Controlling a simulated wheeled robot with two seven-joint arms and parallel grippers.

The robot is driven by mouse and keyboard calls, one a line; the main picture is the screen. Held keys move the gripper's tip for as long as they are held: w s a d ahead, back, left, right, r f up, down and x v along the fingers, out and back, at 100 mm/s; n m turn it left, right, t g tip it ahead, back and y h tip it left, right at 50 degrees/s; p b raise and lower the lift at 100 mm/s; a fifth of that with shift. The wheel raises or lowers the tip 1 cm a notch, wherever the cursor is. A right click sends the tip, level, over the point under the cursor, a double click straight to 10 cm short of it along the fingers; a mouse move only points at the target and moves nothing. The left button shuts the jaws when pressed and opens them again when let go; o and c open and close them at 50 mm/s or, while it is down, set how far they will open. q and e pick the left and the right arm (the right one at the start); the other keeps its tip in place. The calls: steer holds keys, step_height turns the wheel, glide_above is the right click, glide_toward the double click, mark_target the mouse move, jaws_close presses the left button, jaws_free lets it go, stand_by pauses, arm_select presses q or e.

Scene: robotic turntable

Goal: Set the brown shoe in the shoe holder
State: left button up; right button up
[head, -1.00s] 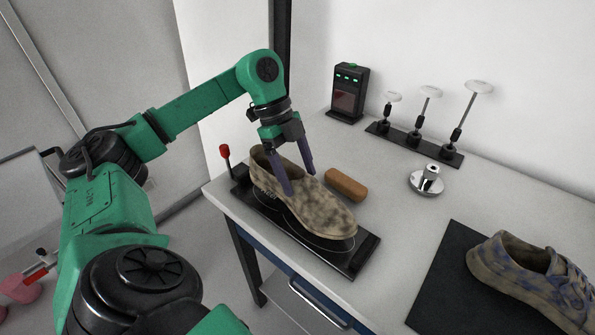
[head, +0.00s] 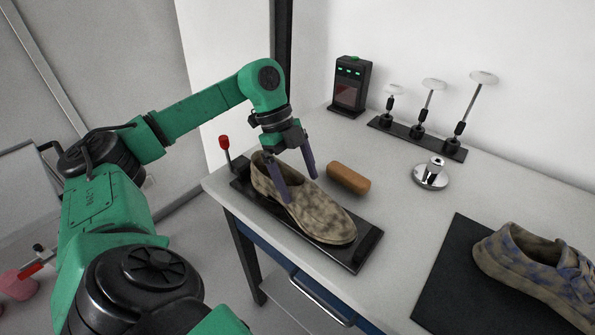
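The brown shoe (head: 320,216), a mottled tan-brown slip-on, is at the black shoe holder (head: 369,245) on the table's left part. It lies lengthwise along the holder's plate, toe toward the lower right, and hides most of the plate. I cannot tell whether its sole fully touches the plate. My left gripper (head: 300,188) reaches down over the shoe near its opening, one dark finger on each side, and is shut on it. My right gripper is not in view.
A red-knobbed lever (head: 225,143) stands at the holder's left end. A brown block (head: 348,178) lies close behind the shoe. A metal knob (head: 431,174), a rack of round-topped posts (head: 416,138) and a black device (head: 350,87) stand farther back. A second, blue-patched shoe (head: 535,265) rests on a black mat (head: 445,285).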

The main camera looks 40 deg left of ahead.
arm_select(q)
steer(key=p+v, duration=0.5)
steer(key=v, duration=0.9)
steer(key=shift+a+r, duration=0.15)
steer(key=shift+r, duration=0.15)
